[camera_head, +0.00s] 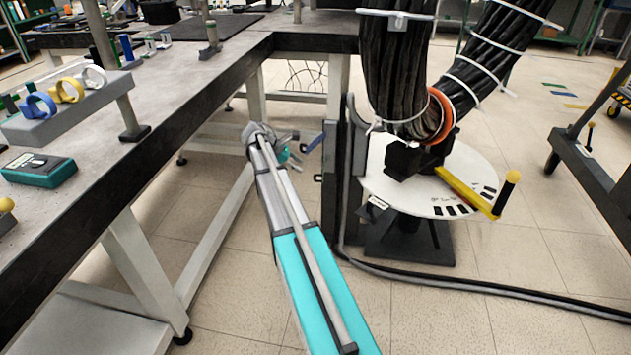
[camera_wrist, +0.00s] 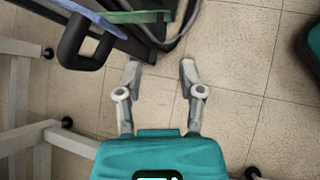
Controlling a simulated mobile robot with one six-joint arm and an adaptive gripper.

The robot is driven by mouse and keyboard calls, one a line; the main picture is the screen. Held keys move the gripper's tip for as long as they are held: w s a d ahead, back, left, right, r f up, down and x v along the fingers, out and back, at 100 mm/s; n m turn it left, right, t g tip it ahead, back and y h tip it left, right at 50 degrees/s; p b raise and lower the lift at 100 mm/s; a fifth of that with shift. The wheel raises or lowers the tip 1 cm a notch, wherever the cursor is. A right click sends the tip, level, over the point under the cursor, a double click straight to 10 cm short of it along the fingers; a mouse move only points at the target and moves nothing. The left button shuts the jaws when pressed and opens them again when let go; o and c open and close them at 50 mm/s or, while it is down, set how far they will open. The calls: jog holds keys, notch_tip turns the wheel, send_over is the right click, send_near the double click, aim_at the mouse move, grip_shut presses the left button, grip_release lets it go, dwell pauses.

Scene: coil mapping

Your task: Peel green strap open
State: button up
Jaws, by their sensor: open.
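In the wrist view, a flat green strip (camera_wrist: 140,17), which looks like the green strap, sticks out from a dark upright stand (camera_wrist: 125,42) at the top. Its far end is cut off or unclear. My gripper (camera_wrist: 160,72) is open and empty, with its fingertips apart over bare floor. It is below the green strip in that picture and not touching it. In the head view, my gripper is small and partly hidden by my wrist, left of the dark stand (camera_head: 333,180). I cannot pick out the green strap there.
A blue strap (camera_head: 313,143) juts from the stand. A black cable bundle (camera_head: 395,70) with an orange ring (camera_head: 440,115) stands over a white round plate (camera_head: 455,190). A workbench (camera_head: 160,110) fills the left. Loose cables run along the floor at right.

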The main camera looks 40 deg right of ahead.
aim_at(315, 176)
jog(key=shift+b+x, duration=2.8)
jog(key=shift+x, duration=1.55)
grip_shut()
